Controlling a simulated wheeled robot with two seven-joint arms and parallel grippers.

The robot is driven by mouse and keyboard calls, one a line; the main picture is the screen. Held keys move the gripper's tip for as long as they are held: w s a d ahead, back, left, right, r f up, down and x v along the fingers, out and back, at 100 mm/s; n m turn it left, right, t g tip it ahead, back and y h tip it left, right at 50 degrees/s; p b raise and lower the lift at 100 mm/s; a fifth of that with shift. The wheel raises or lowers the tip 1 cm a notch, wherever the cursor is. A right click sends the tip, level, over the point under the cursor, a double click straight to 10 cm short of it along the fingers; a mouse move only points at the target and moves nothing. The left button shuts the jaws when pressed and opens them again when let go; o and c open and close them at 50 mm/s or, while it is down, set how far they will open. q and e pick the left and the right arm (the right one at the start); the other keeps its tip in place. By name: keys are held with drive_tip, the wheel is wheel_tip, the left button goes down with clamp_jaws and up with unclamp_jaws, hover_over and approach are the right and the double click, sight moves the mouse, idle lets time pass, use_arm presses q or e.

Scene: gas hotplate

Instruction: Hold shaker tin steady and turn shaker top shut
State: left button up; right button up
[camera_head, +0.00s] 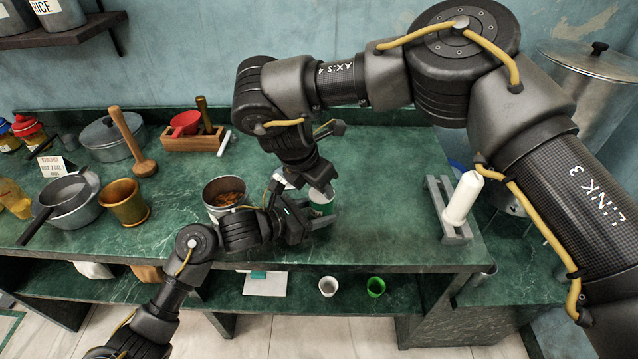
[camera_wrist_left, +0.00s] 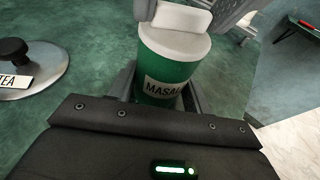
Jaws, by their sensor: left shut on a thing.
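The shaker tin (camera_head: 322,207) is green and stands upright near the front of the green counter. In the left wrist view the tin (camera_wrist_left: 163,68) shows a "MASALA" label and a pale upper rim. Its white shaker top (camera_wrist_left: 180,17) sits on it, cut off by the picture's upper edge. My left gripper (camera_head: 318,219) is shut on the tin's body from the left. My right gripper (camera_head: 316,186) reaches down from above, its fingers on either side of the top. Whether they grip it cannot be told.
A pot with orange-brown contents (camera_head: 225,188) stands close left of my left gripper. A rack with a white cylinder (camera_head: 463,200) is at right. The counter between is clear.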

idle(0.4)
drive_tip(key=o, duration=1)
drive_tip(key=shift+r, duration=0.1)
drive_tip(key=v, duration=1.2)
drive_tip(key=shift+w, duration=0.15)
